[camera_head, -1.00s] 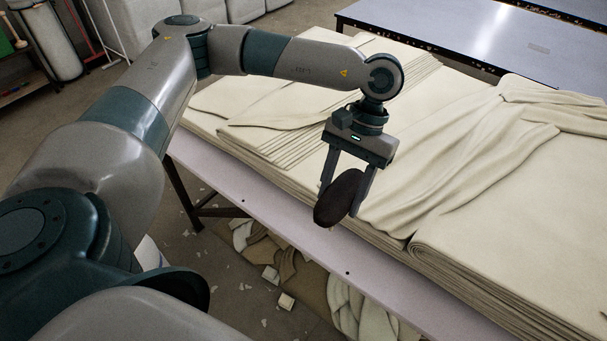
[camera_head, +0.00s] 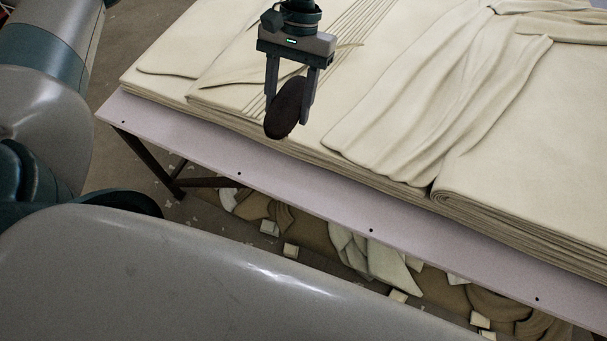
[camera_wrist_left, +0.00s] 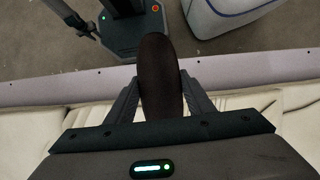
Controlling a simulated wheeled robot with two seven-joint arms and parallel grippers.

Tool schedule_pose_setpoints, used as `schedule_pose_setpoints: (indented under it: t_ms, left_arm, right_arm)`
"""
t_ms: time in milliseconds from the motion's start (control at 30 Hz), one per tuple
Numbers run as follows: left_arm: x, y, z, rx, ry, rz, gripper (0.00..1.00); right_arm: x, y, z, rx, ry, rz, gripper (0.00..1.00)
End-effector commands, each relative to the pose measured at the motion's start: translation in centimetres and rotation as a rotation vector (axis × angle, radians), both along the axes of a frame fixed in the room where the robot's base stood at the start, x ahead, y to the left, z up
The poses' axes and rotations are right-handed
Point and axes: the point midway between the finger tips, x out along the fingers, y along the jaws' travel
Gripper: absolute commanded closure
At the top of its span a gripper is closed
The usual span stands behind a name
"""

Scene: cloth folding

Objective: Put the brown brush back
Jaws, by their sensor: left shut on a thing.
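The brown brush (camera_head: 285,108) is a dark oval held between the fingers of my left gripper (camera_head: 290,95), which is shut on it. In the head view it hangs tilted in front of the cream cloth stack (camera_head: 230,60), near its front edge; I cannot tell the exact height. In the left wrist view the brush (camera_wrist_left: 158,75) shows upright between both fingers, its lower end hidden by the gripper body.
A pale lilac table ledge (camera_head: 300,200) runs in front of the cloth stacks and is bare. A second, rumpled cloth stack (camera_head: 530,130) lies to the right. Cloth scraps (camera_head: 370,255) and small pale blocks (camera_head: 291,250) lie below the table.

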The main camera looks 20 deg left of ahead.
Motion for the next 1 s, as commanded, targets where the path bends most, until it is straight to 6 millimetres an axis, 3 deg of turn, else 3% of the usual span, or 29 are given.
schedule_pose_setpoints:
  t_ms: [633,767,1000]
  left_arm:
    - [0.0,-0.8,-0.9,-0.001,0.003,0.026,0.73]
    - [-0.1,-2.1,-2.2,-0.003,0.005,0.079,0.73]
    - [-0.4,-6.6,-6.1,-0.004,0.010,0.279,0.73]
  right_arm:
    - [-0.4,-1.0,-0.1,-0.010,0.005,-0.001,0.69]
    - [-0.4,-0.9,-0.2,-0.009,0.005,-0.001,0.69]
    - [-0.4,-0.3,-0.5,-0.003,0.005,-0.001,0.69]
